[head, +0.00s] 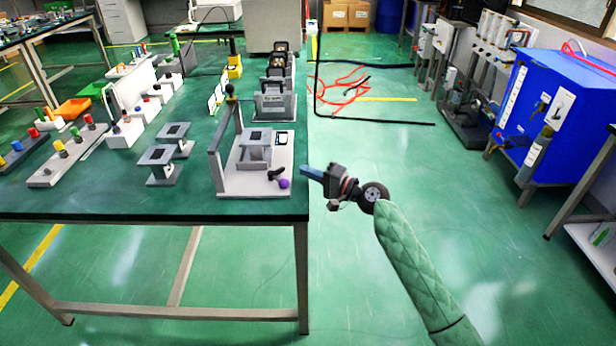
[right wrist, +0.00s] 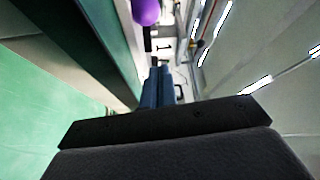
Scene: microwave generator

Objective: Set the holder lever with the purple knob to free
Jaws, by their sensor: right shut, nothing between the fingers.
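The purple knob (head: 284,184) sits at the end of a short black lever (head: 275,174) near the front right corner of a white base plate (head: 240,188). A grey holder block (head: 254,148) stands on the plate behind the lever. My right gripper (head: 306,172) is shut and empty, just right of the table's right edge, to the right of the knob and apart from it. In the right wrist view the purple knob (right wrist: 146,12) is at the top, beyond the blue fingertips (right wrist: 158,88). The lever's markings are too small to read. My left gripper is not in view.
The green table (head: 100,198) carries several fixtures with coloured knobs at the left and a row of dark devices (head: 274,90) behind the plate. An upright grey panel (head: 228,130) stands on the plate's left side. The floor right of the table is clear near my arm.

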